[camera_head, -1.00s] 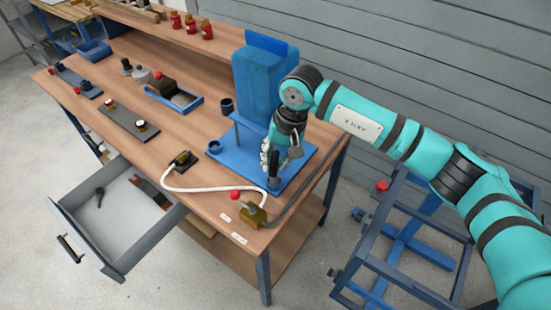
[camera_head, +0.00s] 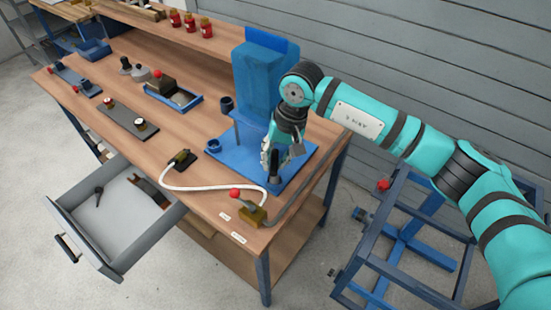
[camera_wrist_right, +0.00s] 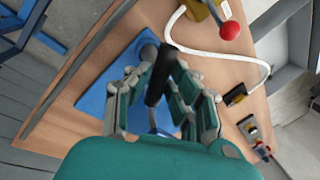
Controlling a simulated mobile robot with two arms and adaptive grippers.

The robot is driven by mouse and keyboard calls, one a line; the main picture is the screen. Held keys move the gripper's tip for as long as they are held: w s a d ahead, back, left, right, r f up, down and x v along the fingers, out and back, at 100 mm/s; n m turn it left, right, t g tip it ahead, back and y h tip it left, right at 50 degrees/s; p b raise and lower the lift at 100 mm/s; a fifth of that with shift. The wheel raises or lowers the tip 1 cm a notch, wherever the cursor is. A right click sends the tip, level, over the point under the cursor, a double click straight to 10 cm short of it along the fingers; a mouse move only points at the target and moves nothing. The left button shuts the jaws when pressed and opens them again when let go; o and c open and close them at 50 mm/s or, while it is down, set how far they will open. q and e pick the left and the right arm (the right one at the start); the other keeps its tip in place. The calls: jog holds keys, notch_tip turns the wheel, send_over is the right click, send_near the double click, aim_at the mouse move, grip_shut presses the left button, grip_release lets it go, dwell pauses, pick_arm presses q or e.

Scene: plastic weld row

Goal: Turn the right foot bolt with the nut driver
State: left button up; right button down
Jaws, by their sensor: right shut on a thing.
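My right gripper (camera_head: 276,160) is over the front right part of the blue base plate (camera_head: 292,183) of the blue press-like machine (camera_head: 258,85). In the right wrist view its fingers (camera_wrist_right: 160,98) are closed around the dark handle of the nut driver (camera_wrist_right: 160,75). The driver's dark lower part (camera_head: 274,180) shows below the fingers in the head view, close to the plate. The right foot bolt cannot be made out, and I cannot tell whether the driver is seated on it. My left gripper is not in view.
A red-knobbed lever block (camera_head: 253,215) and a white cable (camera_head: 205,190) lie close to the plate on the bench. An open grey drawer (camera_head: 115,220) juts out at the front left. A blue frame cart (camera_head: 400,247) stands at the right.

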jog(key=n+b, duration=0.3)
jog(key=n+g+b, duration=0.1)
jog(key=n+b, duration=0.1)
jog(key=shift+w+f, duration=0.15)
jog(key=shift+f, duration=0.15)
jog(key=shift+r+n+b, duration=0.1)
jog(key=shift+n+b, duration=0.2)
jog(key=shift+n, duration=0.2)
jog(key=shift+r+n, duration=0.1)
jog(key=shift+n, duration=0.2)
jog(key=shift+r, duration=0.25)
jog(key=shift+p+v, duration=0.3)
jog(key=shift+v, duration=0.55)
jog(key=shift+a, duration=0.15)
